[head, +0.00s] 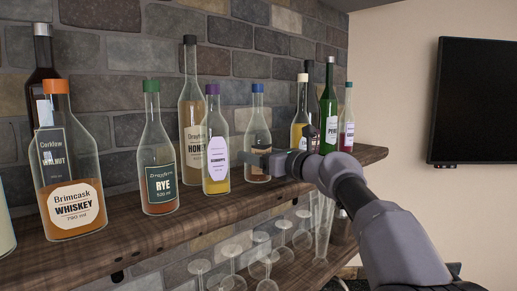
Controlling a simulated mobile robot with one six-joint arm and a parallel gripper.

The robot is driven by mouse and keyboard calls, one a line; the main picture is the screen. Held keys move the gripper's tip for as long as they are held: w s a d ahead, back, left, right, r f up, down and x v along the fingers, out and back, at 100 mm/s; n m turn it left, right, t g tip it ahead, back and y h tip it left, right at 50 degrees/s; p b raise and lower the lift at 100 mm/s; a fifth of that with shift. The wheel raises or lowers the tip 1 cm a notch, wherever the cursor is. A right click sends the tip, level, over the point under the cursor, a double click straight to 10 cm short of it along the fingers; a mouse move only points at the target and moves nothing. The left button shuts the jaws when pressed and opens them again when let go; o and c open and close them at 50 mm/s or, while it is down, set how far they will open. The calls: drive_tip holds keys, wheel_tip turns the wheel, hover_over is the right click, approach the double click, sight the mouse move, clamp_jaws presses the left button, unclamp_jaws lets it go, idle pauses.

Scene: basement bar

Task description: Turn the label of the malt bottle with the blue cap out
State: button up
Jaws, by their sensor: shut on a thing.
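The malt bottle with the blue cap (257,118) stands upright on the upper wooden shelf, right of the purple-capped bottle. It is clear glass with amber and brown showing low on the body. My gripper (264,161) reaches in from the right and is shut on its lower body. The gripper covers part of the bottle's front, so I cannot read its label or tell which way it faces.
The purple-capped bottle (216,145) stands close on the left, with the green-capped rye bottle (158,165) and orange-capped whiskey bottle (69,180) further left. Several bottles stand behind my wrist, including a green one (328,112). Glasses (232,250) are below the shelf (130,250).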

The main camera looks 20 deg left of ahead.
drive_tip(key=shift+r+n+g+y+p, duration=0.1)
drive_tip(key=shift+n+g+y+p, duration=0.85)
drive_tip(key=shift+p, duration=1.35)
drive_tip(key=shift+n+g+p, duration=0.35)
drive_tip(key=shift+g+p, duration=0.15)
drive_tip(key=shift+g, duration=0.45)
drive_tip(key=o, duration=1.2)
drive_tip(key=shift+a, duration=0.1)
drive_tip(key=b+v, duration=0.7)
drive_tip(key=v, duration=0.5)
